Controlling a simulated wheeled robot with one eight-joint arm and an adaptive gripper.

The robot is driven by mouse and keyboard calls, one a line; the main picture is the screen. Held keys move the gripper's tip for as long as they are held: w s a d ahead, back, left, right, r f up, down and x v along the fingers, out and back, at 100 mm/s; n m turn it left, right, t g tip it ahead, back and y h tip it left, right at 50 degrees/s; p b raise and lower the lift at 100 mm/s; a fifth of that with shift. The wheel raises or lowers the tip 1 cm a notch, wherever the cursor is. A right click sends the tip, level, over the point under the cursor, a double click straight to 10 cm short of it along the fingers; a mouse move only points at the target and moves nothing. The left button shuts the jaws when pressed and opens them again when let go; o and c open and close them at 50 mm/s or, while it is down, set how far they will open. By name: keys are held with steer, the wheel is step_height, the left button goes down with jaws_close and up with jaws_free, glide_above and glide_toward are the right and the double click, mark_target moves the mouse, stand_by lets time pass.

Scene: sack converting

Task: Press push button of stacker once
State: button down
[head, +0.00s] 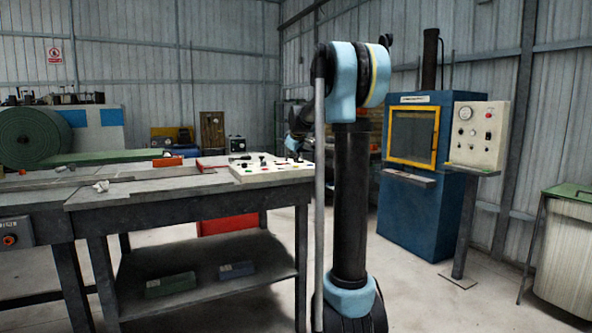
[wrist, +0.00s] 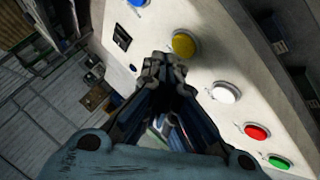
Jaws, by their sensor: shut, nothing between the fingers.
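My gripper (wrist: 163,66) is shut and empty in the wrist view, its fingertips just below and left of a yellow button (wrist: 184,44) on a cream control panel (wrist: 215,62). Whether the tips touch the panel cannot be told. A white button (wrist: 226,92), a red button (wrist: 257,132) and a green button (wrist: 280,162) run down to the right; a blue button (wrist: 138,2) is at the top edge. No readable label shows which button belongs to the stacker. In the head view a cream console (head: 248,174) lies on the workbench, and my arm hides part of that area.
The grey workbench (head: 150,192) fills the left. A blue machine (head: 405,215) with a yellow-framed window and a cream control box on a post (head: 478,135) stand at the right. A green-topped stand (head: 570,192) is far right. Some floor between is clear.

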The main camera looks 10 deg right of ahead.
steer(key=shift+s+f, duration=0.1)
steer(key=shift+f, duration=0.25)
